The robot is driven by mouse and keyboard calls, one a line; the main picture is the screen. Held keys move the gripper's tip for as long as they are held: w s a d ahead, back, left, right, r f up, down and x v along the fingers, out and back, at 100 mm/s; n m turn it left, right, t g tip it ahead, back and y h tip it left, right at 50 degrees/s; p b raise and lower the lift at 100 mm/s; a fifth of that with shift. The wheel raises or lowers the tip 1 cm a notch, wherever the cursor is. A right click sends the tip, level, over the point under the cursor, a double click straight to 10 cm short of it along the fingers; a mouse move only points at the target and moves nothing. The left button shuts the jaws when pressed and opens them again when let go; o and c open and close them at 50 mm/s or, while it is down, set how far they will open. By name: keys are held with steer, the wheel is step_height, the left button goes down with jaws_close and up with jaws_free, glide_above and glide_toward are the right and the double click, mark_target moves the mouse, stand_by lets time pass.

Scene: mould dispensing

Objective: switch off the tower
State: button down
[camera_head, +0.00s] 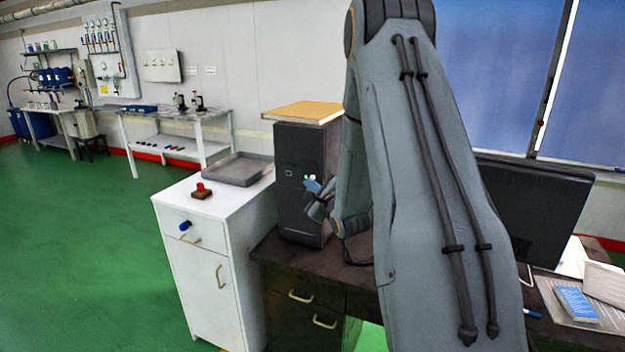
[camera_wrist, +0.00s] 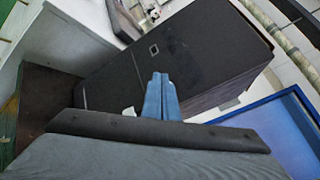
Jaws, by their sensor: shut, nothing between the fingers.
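The tower (camera_head: 299,150) is a dark upright computer case on the dark desk, left of my arm. A small light-edged square (camera_head: 289,173) shows on its front. In the wrist view the tower (camera_wrist: 205,50) fills the middle, with a small square (camera_wrist: 153,49) on its face beyond my fingertips. My gripper (camera_head: 312,185) is in front of the tower's face, its blue fingers shut together and empty. The fingers also show in the wrist view (camera_wrist: 161,82). Small green and white spots show beside the fingertips. I cannot tell whether the fingertips touch the tower.
A wooden board (camera_head: 303,112) lies on top of the tower. A white cabinet (camera_head: 205,270) stands to the left, bearing a grey tray (camera_head: 238,170) and a red-topped object (camera_head: 201,190). A black monitor (camera_head: 530,210) and a blue box (camera_head: 576,303) are at right. Green floor is free at left.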

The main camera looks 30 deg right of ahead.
steer(key=shift+w+d, duration=0.1)
steer(key=shift+d, duration=0.05)
steer(key=shift+w+d, duration=0.15)
steer(key=shift+d, duration=0.05)
steer(key=shift+w+d, duration=0.25)
steer(key=shift+d, duration=0.05)
stand_by(1.0)
steer(key=shift+s+a, duration=0.1)
stand_by(0.3)
steer(key=shift+s+a, duration=0.4)
steer(key=shift+a, duration=0.15)
steer(key=shift+s+a+p, duration=0.4)
steer(key=shift+s+a, duration=0.4)
steer(key=shift+a, duration=0.2)
steer(key=shift+s+a+p, duration=0.4)
steer(key=shift+s+a, duration=0.35)
steer(key=shift+a, duration=0.2)
